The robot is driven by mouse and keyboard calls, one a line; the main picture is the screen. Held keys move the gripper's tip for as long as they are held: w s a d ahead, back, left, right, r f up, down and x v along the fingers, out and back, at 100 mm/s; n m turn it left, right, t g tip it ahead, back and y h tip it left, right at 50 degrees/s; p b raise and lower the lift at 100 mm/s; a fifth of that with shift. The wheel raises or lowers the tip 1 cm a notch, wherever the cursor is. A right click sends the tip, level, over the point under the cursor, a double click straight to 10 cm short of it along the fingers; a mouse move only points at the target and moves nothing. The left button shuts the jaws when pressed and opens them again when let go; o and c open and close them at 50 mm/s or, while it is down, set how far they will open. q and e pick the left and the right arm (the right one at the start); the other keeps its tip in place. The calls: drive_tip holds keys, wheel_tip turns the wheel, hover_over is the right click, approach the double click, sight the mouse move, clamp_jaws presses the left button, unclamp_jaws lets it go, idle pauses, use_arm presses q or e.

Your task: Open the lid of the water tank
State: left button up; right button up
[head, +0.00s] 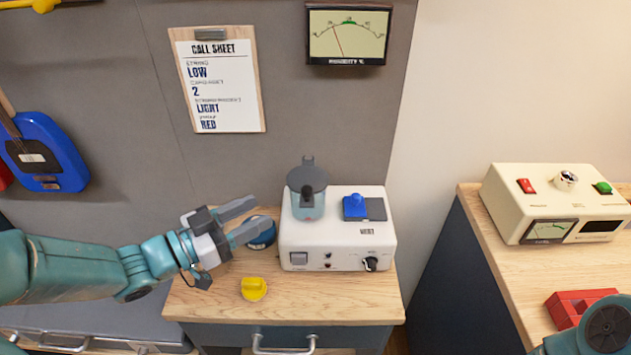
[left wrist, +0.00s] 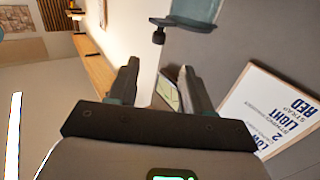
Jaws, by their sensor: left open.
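The water tank (head: 308,208) is a small teal cup on top of the white unit (head: 340,235). Its dark grey round lid (head: 307,178) lies over the tank's top, with a small tab at the far side; it looks closed. In the left wrist view the tank (left wrist: 196,8), the lid (left wrist: 183,24) and the tab (left wrist: 158,36) show at the top edge, ahead of the fingers. My left gripper (head: 254,215) is open and empty, left of the tank and apart from it, its fingers pointing right. My right gripper is out of view.
A blue switch (head: 356,207) sits on the unit beside the tank. A dark blue round thing (head: 262,232) is partly behind my left gripper, and a yellow knob (head: 254,289) lies on the wooden top. A cream device (head: 555,203) and red block (head: 580,305) are on the right bench.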

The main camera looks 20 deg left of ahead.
sight(302, 192)
use_arm(q)
drive_tip(key=p+x, duration=0.2)
drive_tip(key=x, duration=1)
drive_tip(key=shift+w+d+r, duration=0.15)
drive_tip(key=shift+d, duration=0.3)
drive_tip(key=shift+w+d, duration=0.25)
drive_tip(key=shift+w, duration=0.25)
clamp_jaws()
